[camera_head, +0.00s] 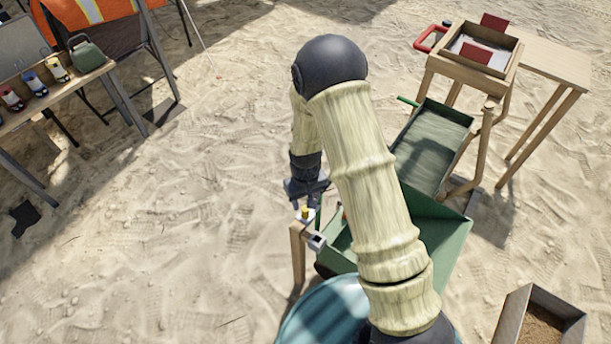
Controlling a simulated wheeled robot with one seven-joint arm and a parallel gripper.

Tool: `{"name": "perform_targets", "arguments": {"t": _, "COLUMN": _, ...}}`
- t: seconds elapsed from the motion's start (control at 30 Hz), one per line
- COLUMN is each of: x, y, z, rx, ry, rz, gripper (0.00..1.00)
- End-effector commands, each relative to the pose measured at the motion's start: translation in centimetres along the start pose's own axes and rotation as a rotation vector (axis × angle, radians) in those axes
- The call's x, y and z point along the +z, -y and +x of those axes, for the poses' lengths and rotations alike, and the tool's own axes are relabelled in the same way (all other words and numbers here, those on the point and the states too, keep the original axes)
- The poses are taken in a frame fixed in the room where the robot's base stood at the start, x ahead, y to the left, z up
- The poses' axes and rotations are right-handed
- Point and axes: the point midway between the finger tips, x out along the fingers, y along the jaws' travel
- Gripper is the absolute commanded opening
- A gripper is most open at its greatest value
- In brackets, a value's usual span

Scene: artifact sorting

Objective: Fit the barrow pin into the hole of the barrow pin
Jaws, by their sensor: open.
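My gripper (304,204) points down at the middle of the view, just above a wooden post. Its dark fingers are open. A small yellow piece (305,212) stands on a pale block right under the fingertips; it may be the barrow pin, but it is too small to be sure. I cannot tell whether the fingers touch it. A small grey square piece with a dark opening (317,242) sits just below and right of it, by the wooden post (297,258). I cannot tell whether this is the pin's hole. My arm hides part of the area to the right.
A green tray (447,234) and a sloping green chute (428,150) lie right of my arm, beneath a wooden sieve stand (470,75). A wooden table (550,62) is behind. A soil box (568,312) stands lower right. Sand at left centre is clear.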

Motion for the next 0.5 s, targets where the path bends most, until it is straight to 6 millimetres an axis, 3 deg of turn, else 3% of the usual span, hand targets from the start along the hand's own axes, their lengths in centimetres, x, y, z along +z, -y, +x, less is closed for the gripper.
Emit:
{"name": "perform_targets", "arguments": {"t": 0.1, "x": -0.1, "y": 0.0, "z": -2.7, "rx": 0.000, "ry": -0.005, "rz": -0.001, "gripper": 0.47}}
{"name": "perform_targets", "arguments": {"t": 0.5, "x": -0.1, "y": 0.0, "z": -10.3, "rx": 0.000, "ry": -0.003, "rz": 0.000, "gripper": 0.47}}
